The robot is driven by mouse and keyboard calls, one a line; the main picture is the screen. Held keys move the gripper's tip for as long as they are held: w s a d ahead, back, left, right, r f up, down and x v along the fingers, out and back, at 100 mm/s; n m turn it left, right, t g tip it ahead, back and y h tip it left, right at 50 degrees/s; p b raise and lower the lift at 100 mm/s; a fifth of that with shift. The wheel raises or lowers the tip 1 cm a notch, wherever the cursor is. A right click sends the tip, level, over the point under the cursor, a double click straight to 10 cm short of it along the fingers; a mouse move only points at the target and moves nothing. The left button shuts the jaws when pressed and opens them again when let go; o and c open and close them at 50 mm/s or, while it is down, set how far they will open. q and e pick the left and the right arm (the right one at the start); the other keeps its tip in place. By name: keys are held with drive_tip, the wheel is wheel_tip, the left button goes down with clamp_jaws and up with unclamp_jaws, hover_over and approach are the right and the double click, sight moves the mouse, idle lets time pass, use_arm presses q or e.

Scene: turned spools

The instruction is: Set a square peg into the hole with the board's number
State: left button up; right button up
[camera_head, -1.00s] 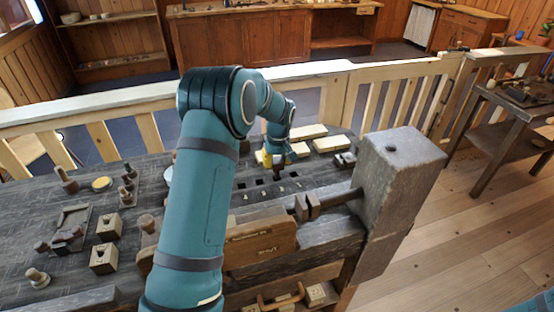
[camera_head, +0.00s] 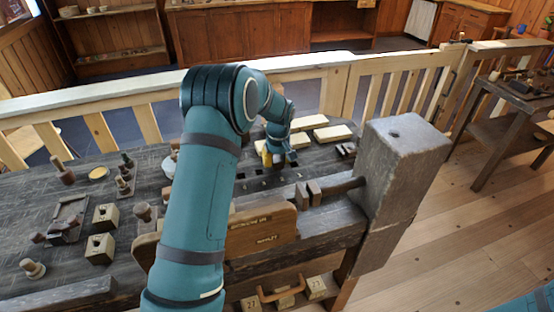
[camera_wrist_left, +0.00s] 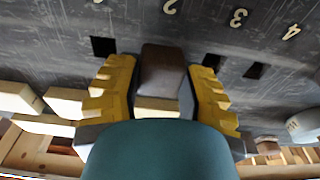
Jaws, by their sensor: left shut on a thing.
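My left gripper (camera_head: 272,160) is over the dark bench top (camera_head: 110,215), by a row of square holes. In the left wrist view, its yellow-padded fingers (camera_wrist_left: 160,85) are shut on a dark brown square peg (camera_wrist_left: 163,68). Square holes show left of the peg (camera_wrist_left: 103,46) and right of it (camera_wrist_left: 212,62), with another farther right (camera_wrist_left: 255,70). Pale numerals 2 (camera_wrist_left: 169,7), 3 (camera_wrist_left: 238,17) and 4 (camera_wrist_left: 291,32) run beside the row. I cannot tell whether the peg's end is in a hole. A brown board (camera_head: 263,232) bears small lettering too blurred to read.
A big grey wooden vise block (camera_head: 400,150) stands at the bench's right end. Pale wooden blocks (camera_head: 332,133) lie behind the gripper. A pale railing (camera_head: 340,80) runs behind the bench.

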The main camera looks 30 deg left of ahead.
use_arm(q)
drive_tip(key=shift+f, duration=0.2)
idle(0.5)
drive_tip(key=o, duration=1.6)
drive_tip(key=shift+r, duration=0.1)
drive_tip(key=shift+r+p, duration=2.7)
drive_tip(key=shift+r, duration=1.2)
